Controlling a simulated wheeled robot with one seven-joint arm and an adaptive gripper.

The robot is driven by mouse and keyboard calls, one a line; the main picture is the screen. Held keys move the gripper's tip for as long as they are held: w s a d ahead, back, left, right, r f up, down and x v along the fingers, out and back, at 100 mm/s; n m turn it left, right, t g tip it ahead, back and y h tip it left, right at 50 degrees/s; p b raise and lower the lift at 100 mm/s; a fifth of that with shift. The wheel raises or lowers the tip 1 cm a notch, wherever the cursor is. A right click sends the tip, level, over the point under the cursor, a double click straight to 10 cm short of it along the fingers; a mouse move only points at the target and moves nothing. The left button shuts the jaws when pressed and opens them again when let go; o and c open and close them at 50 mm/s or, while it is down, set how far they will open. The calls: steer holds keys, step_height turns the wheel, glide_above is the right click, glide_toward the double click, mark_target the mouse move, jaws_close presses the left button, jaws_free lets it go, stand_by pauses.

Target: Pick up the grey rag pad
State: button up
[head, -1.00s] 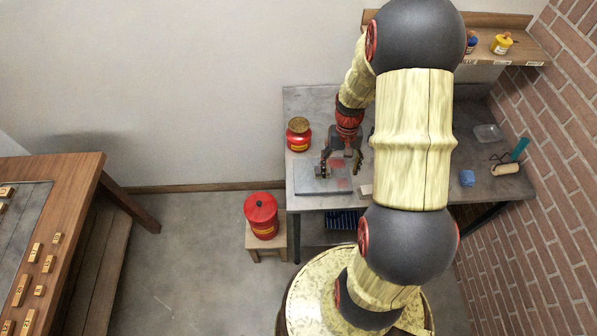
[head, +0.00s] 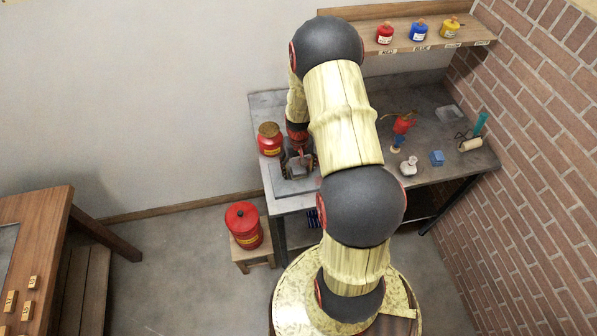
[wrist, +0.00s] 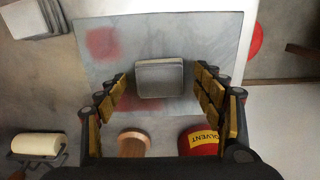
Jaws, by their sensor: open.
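The grey rag pad (wrist: 160,78) is a small squarish block on a pale grey slab (wrist: 215,32) with red stains, in the wrist view. My gripper (wrist: 160,88) is open, with one finger on each side of the pad. A gap shows between each finger and the pad. In the head view my gripper (head: 298,166) is low over the left end of the bench, and my arm hides part of that area. The slab's edge (head: 284,188) shows there beside it.
A red solvent can (head: 270,139) stands close left of my gripper. A red bin (head: 243,224) stands on a stool left of the bench. Colour jars (head: 419,31) stand on the shelf.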

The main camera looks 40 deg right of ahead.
mark_target(299, 169)
steer(key=shift+f, duration=0.3)
steer(key=shift+c, duration=1.2)
steer(key=shift+r, duration=0.1)
steer(key=c, duration=1.1)
steer(key=shift+o, duration=0.2)
steer(key=shift+r, duration=0.6)
step_height(299, 169, up, 2)
steer(key=shift+r, duration=0.15)
steer(key=s+a+r, duration=0.3)
steer(key=s+r, duration=0.6)
steer(key=s, duration=0.4)
steer(key=shift+s+r+p, duration=0.25)
steer(key=shift+s+p, duration=0.05)
steer(key=shift+p, duration=0.05)
